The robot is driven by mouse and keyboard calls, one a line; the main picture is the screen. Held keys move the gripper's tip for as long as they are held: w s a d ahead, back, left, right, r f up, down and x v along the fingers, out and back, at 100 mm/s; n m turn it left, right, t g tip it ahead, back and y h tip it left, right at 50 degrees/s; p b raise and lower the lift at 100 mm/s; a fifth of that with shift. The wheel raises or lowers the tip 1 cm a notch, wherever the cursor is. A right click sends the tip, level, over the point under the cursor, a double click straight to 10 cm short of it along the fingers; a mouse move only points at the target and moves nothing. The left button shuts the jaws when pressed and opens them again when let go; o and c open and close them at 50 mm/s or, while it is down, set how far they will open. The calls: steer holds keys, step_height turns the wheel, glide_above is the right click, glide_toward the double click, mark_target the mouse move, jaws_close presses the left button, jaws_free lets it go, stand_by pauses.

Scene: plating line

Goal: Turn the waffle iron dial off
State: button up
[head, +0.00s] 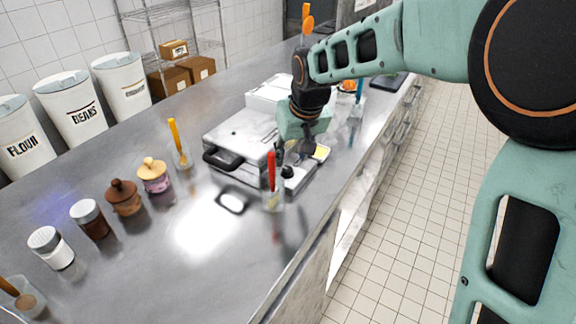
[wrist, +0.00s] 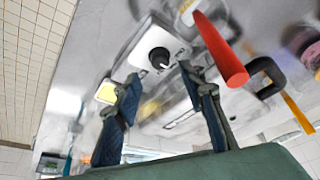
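The waffle iron (head: 240,138) stands on the steel counter, with its grey lid down and its black handle to the left. Its dial (head: 287,171) is a black knob on a pale panel at its right end. In the wrist view the dial (wrist: 160,57) shows a light pointer mark and lies just beyond my fingertips, between them in the picture. My gripper (head: 293,155) is above the panel, pointing down. In the wrist view my gripper (wrist: 160,75) has its fingers apart with nothing between them. I cannot tell whether a fingertip touches the knob.
A red-handled utensil in a clear glass (head: 273,199) stands close in front of the dial; its red handle (wrist: 222,52) shows beside my finger. A yellow pad (head: 321,153) lies right of the panel. Jars line the counter's left; its front centre (head: 190,245) is mostly clear.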

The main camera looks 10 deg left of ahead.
mark_target(287, 169)
steer(key=x, duration=0.5)
steer(key=shift+w+a+f, duration=0.15)
steer(key=shift+w+f, duration=0.05)
steer(key=shift+f, duration=0.15)
steer(key=shift+c, duration=0.5)
jaws_close()
